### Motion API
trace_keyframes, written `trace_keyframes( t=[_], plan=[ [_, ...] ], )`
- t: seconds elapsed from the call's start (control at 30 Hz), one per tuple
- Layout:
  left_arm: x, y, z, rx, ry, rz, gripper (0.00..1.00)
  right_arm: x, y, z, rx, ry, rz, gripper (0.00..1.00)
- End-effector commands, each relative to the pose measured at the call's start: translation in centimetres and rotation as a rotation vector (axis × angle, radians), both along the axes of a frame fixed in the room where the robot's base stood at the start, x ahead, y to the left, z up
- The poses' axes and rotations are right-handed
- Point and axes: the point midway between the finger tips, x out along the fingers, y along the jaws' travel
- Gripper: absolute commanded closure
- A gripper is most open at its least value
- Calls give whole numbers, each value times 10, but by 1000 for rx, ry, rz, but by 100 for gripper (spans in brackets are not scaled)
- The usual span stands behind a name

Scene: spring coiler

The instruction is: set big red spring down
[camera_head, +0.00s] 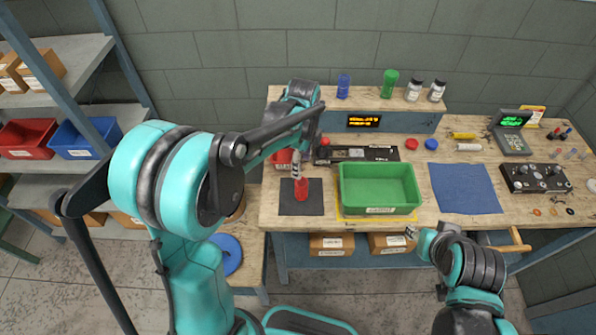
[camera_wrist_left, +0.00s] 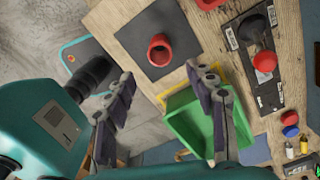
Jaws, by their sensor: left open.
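The big red spring (camera_head: 301,189) stands upright on a dark square mat (camera_head: 288,206) at the left of the workbench. It also shows in the left wrist view (camera_wrist_left: 161,47), where I look into its open top end. My left gripper (camera_head: 297,168) is just above the spring in the head view and partly overlaps it. In the left wrist view the two fingers (camera_wrist_left: 165,85) are spread wide with nothing between them, and the spring lies beyond the tips, apart from them. My right gripper (camera_head: 411,233) is low by the bench's front edge; its fingers are too small to read.
A green bin (camera_head: 379,213) stands just right of the mat. A blue mat (camera_head: 465,188) and a black control panel (camera_head: 536,179) are farther right. A raised shelf with jars (camera_head: 413,90) runs along the back.

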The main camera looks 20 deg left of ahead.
Motion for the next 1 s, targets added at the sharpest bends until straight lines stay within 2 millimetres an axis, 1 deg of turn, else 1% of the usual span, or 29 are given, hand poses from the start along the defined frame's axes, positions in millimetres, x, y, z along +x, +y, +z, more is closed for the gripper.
trace_keyframes(
  t=[0.07,0.17,0.27,0.3,0.4,0.47,0.5,0.6,0.7,0.83,1.0],
  plan=[
    [-7,1,10,-2,-18,49,45,0,0,0,0,0,0,60],
    [-22,4,27,-11,-72,195,45,0,0,0,0,0,0,60],
    [-47,9,49,-39,-152,417,45,0,0,0,0,0,0,60],
    [-58,10,57,-57,-187,516,45,0,0,0,0,0,0,60],
    [-85,15,71,-120,-270,763,45,0,0,0,0,0,0,60],
    [-102,17,77,-167,-315,909,45,0,0,0,0,0,0,60],
    [-112,19,79,-202,-343,1005,45,0,0,0,0,0,0,60],
    [-136,21,81,-298,-399,1223,45,0,0,0,0,0,0,60],
    [-153,23,79,-390,-437,1400,45,0,0,0,0,0,0,60],
    [-166,25,75,-478,-459,1548,45,0,0,0,0,0,0,60],
    [-170,26,74,-521,-467,1614,45,0,0,0,0,0,0,60]
  ],
)
